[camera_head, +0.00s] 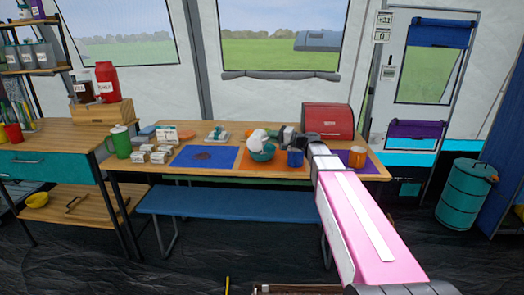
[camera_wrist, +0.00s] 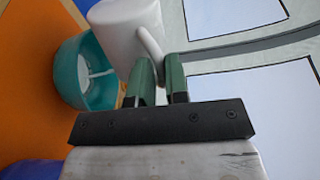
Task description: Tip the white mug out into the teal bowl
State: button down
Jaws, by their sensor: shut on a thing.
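The white mug (camera_head: 258,137) is held above the teal bowl (camera_head: 264,154) and looks tilted in the head view. The bowl stands on an orange mat (camera_head: 281,165) on the table. In the wrist view the mug (camera_wrist: 128,36) is close, with its handle between the green fingers of my gripper (camera_wrist: 160,75). My gripper is shut on that handle. The teal bowl (camera_wrist: 72,75) lies just beside and below the mug there, with something pale inside it. The mug's opening is not clearly seen, nor whether anything is leaving it.
A red bread box (camera_head: 326,120) is behind. A blue mat (camera_head: 190,155) lies to the left, and a green jug (camera_head: 118,142) stands at the table's left.

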jog(key=shift+w+f+m, duration=0.15)
jog(key=shift+w+m, duration=0.05)
jog(key=shift+m, duration=0.2)
jog(key=shift+w+d+m, duration=0.1)
jog(key=shift+w+m, duration=0.1)
jog(key=shift+m, duration=0.1)
